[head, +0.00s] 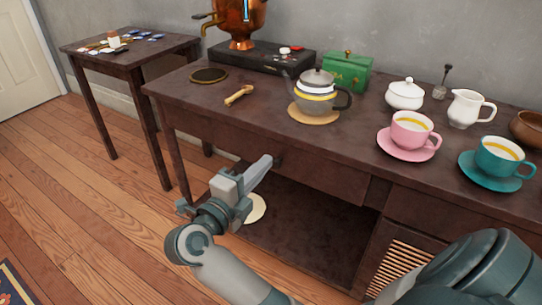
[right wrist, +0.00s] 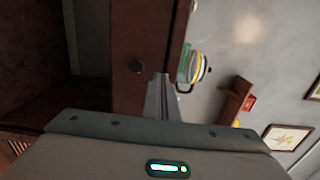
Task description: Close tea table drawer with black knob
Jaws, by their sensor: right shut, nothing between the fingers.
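The dark brown tea table (head: 250,105) runs across the head view. Its drawer front (head: 325,172) is below the table top, just right of my right gripper (head: 270,161). I cannot tell how far the drawer stands out. My left gripper is not in view.
On the table top stand a grey teapot (head: 318,90), a pink cup (head: 411,130), a teal cup (head: 498,157), a green box (head: 347,71) and a copper samovar (head: 241,22). A small side table (head: 85,58) stands at left.

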